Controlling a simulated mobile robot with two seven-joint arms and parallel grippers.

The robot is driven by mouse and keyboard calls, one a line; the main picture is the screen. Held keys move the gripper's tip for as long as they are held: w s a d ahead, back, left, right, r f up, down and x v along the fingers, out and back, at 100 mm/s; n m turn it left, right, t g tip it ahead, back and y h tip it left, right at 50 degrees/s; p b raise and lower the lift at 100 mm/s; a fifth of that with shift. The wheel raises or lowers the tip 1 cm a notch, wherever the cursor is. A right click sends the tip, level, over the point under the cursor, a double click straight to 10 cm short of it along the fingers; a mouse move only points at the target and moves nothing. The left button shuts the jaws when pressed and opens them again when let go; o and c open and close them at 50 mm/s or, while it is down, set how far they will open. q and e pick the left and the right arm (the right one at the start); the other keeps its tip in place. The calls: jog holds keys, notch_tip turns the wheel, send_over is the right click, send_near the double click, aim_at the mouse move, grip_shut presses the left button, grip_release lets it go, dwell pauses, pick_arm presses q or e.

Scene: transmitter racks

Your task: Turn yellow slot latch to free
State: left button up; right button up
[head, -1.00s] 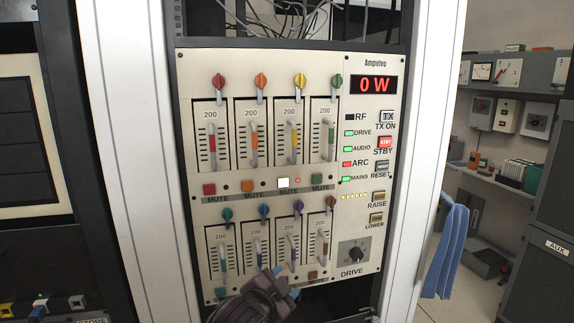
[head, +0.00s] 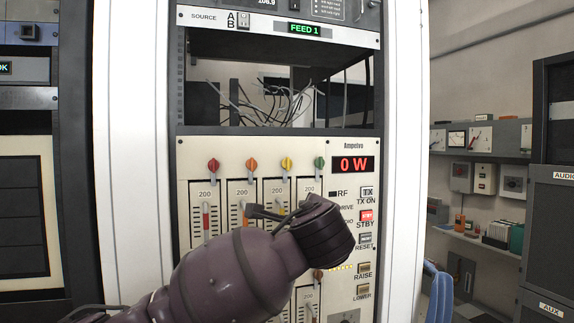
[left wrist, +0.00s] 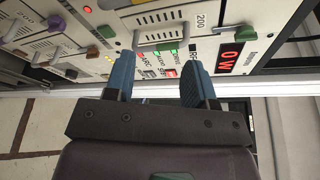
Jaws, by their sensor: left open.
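The yellow slot latch (head: 287,164) sits above the third slot in the upper row of the transmitter panel (head: 345,148). Its grey tab points down over the slot's top edge. The upper part of its slot (head: 273,197) shows, and the lower part is behind my left arm. In the head view my left arm crosses in front of the panel, below and right of the latch, and its fingertips cannot be made out. In the left wrist view my left gripper (left wrist: 160,78) is open, its two blue fingertips apart, with nothing between them, facing the panel. My right gripper is not in view.
Red (head: 213,165), orange (head: 251,164) and green (head: 319,162) latches flank the yellow one. The 0 W display (head: 353,165) and buttons are to the right. Above is an open bay with loose cables (head: 265,105). White rack posts (head: 398,120) stand on both sides.

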aim_at(288, 164)
pick_arm(q)
jog(key=s+r+t+y, duration=0.1)
jog(key=s+r+y, duration=0.3)
jog(key=r, duration=0.6)
jog(key=shift+m+y, duration=0.4)
jog(key=shift+y, duration=0.1)
jog(key=p+x, duration=0.3)
jog(key=x, duration=0.7)
jog(key=shift+w+a+r, duration=0.1)
jog(key=shift+w+a, duration=0.25)
jog(key=shift+w, duration=0.45)
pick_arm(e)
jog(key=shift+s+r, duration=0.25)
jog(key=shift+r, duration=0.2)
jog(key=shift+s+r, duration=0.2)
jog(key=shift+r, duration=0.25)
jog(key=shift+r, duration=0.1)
pick_arm(q)
jog(key=c, duration=0.9)
